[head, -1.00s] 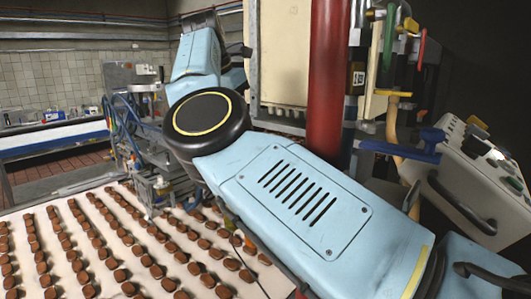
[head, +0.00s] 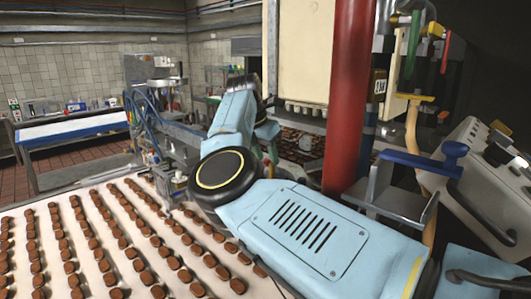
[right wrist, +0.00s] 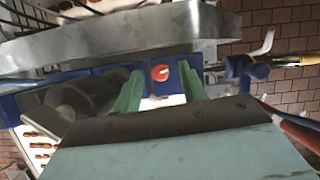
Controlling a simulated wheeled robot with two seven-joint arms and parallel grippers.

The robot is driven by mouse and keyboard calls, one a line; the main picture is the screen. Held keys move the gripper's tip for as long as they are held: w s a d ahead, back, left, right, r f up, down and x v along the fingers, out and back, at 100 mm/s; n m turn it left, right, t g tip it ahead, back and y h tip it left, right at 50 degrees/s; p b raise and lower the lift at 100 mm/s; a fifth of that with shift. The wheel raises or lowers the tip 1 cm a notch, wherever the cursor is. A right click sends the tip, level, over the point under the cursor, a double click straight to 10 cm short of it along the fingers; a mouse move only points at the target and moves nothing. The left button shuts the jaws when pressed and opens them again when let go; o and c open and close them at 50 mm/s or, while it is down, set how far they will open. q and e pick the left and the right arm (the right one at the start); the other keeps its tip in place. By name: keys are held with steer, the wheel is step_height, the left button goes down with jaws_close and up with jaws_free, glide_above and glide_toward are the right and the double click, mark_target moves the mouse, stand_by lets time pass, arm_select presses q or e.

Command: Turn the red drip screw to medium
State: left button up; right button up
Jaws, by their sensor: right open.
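The red screw (right wrist: 160,73) is a small round red knob with a pale mark on its face, set in a blue block in the right wrist view. My right gripper (right wrist: 159,76) has two green fingers, open, one on each side of the red knob in the picture. I cannot tell whether the fingers touch it. In the head view my light-blue right arm hides most of that gripper, and I cannot make out the red screw there. My left gripper is not in view.
A thick red pipe (head: 349,90) stands right of my forearm. A blue-handled metal bracket (head: 400,190) and a control box (head: 485,180) are farther right. A white conveyor (head: 100,220) with rows of brown pieces lies at the lower left.

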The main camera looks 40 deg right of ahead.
jaws_close()
steer(key=shift+s+f+n+t+b, duration=0.15)
steer(key=shift+n+t+b, duration=0.35)
steer(key=shift+n+b, duration=0.9)
steer(key=shift+s+d+n+t+y+b, duration=0.1)
steer(key=shift+n+t+y+b, duration=0.45)
steer(key=shift+n+b, duration=1.3)
steer(key=shift+r, duration=0.2)
jaws_free()
